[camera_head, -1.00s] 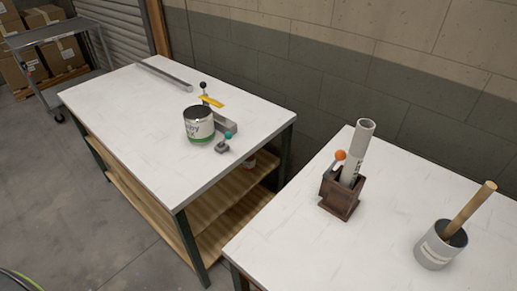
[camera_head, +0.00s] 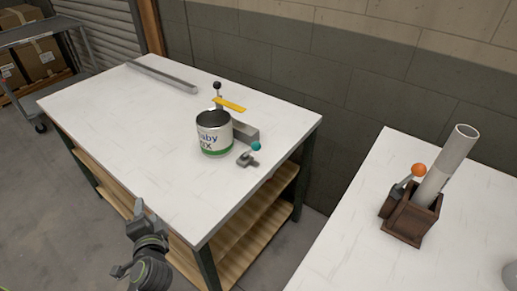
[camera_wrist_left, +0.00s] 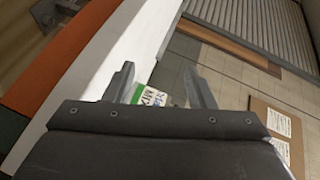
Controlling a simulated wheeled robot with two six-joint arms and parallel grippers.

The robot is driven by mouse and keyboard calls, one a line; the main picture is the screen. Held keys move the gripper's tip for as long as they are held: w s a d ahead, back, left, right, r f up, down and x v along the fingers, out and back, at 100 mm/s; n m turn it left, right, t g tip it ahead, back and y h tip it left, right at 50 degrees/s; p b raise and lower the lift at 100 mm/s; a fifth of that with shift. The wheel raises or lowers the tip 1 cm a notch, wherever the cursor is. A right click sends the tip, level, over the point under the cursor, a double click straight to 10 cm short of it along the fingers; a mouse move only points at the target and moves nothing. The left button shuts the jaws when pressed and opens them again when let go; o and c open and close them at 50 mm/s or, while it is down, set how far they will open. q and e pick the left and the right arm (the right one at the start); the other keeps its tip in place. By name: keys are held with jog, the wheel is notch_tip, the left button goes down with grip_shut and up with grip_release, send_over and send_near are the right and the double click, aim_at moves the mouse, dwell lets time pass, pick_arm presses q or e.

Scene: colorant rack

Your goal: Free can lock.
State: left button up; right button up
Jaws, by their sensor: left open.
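The can (camera_head: 213,136), white with a green band and a partly readable label, stands upright on the left white table. A black-knobbed lever (camera_head: 217,90) with a yellow bar (camera_head: 229,105) is behind it, and a small clamp with a teal knob (camera_head: 256,147) sits at its right. I cannot tell which of these is the can lock. My left gripper (camera_head: 141,208) is at the table's front edge, well apart from the can. In the left wrist view the gripper (camera_wrist_left: 160,83) is open and empty, with the can's label (camera_wrist_left: 154,96) partly visible beyond its fingers.
A grey block (camera_head: 240,130) lies behind the can and a grey bar (camera_head: 162,78) along the back left. The right table holds a brown holder (camera_head: 411,220) with a white tube (camera_head: 446,165) and an orange-knobbed lever (camera_head: 418,170). The left table's front is clear.

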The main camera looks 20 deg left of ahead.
pick_arm(q)
jog(key=w+d+r+m+t+h, duration=0.1)
jog(key=w+d+r+m+t, duration=0.2)
jog(key=w+r+m+t, duration=0.3)
jog(key=m+h, duration=1.3)
jog(key=m, duration=1.2)
send_near(257, 146)
jog(key=shift+g, duration=0.4)
jog(key=x, duration=0.3)
jog(key=b+x, duration=0.1)
jog(key=x, duration=0.3)
jog(key=a+x, duration=0.1)
jog(key=x, duration=0.3)
jog(key=shift+w+d+f+b, duration=0.1)
jog(key=shift+w+f+b, duration=0.15)
jog(key=shift+f+b, duration=0.05)
jog(key=shift+w+d, duration=0.15)
jog(key=shift+w, duration=0.5)
pick_arm(e)
jog(key=shift+w+a+f, duration=0.1)
jog(key=shift+w+f, duration=0.15)
jog(key=shift+f, duration=0.7)
pick_arm(q)
jog(key=shift+r, duration=0.1)
grip_shut()
pick_arm(e)
jog(key=shift+a, duration=0.15)
